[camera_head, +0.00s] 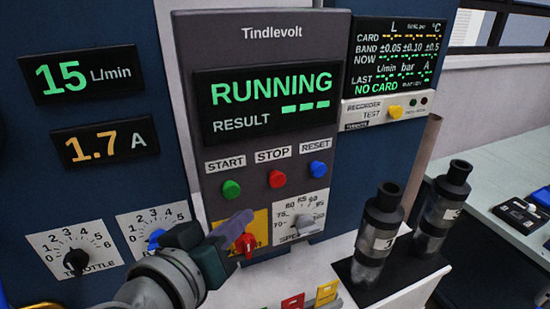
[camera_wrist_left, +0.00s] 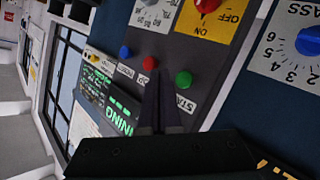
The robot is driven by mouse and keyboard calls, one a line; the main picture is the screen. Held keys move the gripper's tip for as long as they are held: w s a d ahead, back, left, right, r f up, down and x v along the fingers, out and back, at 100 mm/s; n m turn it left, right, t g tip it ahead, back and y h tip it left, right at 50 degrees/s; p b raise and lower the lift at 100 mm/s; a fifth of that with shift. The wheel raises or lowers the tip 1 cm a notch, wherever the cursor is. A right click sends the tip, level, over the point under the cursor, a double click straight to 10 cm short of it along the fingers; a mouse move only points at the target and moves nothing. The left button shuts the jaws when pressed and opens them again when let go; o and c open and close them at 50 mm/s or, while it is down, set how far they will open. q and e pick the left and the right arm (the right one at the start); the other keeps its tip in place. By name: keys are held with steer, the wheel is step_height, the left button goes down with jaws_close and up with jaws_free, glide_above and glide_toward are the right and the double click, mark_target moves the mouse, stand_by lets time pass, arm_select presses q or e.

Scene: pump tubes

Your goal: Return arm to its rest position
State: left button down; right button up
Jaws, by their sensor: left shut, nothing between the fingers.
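My left arm comes in from the bottom left in the head view. Its gripper (camera_head: 240,220) is shut and empty, in front of the grey Tindlevolt panel (camera_head: 190,60), and it partly covers the yellow plate with the red rotary switch (camera_head: 246,243). In the left wrist view the shut fingers (camera_wrist_left: 160,90) point at the panel, with the green START button (camera_wrist_left: 183,79) and the red STOP button (camera_wrist_left: 149,62) just beyond their tips. I cannot tell whether the fingertips touch anything. The display (camera_head: 268,92) reads RUNNING. My right gripper is not in view.
The THROTTLE knob (camera_head: 76,262) and a partly hidden blue knob (camera_head: 156,240) are at the lower left. The speed dial (camera_head: 304,223) is right of my gripper.

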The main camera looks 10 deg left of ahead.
arm_select(q)
steer(key=s+a+m+g+y, duration=0.15)
steer(key=s+g, duration=0.25)
steer(key=s, duration=0.4)
steer(key=s+a+r+m+g, duration=0.1)
steer(key=s+a+m+g, duration=0.15)
steer(key=s, duration=0.55)
steer(key=s+a+m+g+y, duration=0.1)
steer(key=s+a+m+g, duration=0.1)
steer(key=s+g, duration=0.45)
step_height(320, 180, up, 24)
steer(key=t+p, duration=0.2)
steer(key=p, duration=2.2)
steer(key=shift+s, duration=0.45)
steer(key=shift+f+h, duration=0.15)
steer(key=shift+h, duration=0.1)
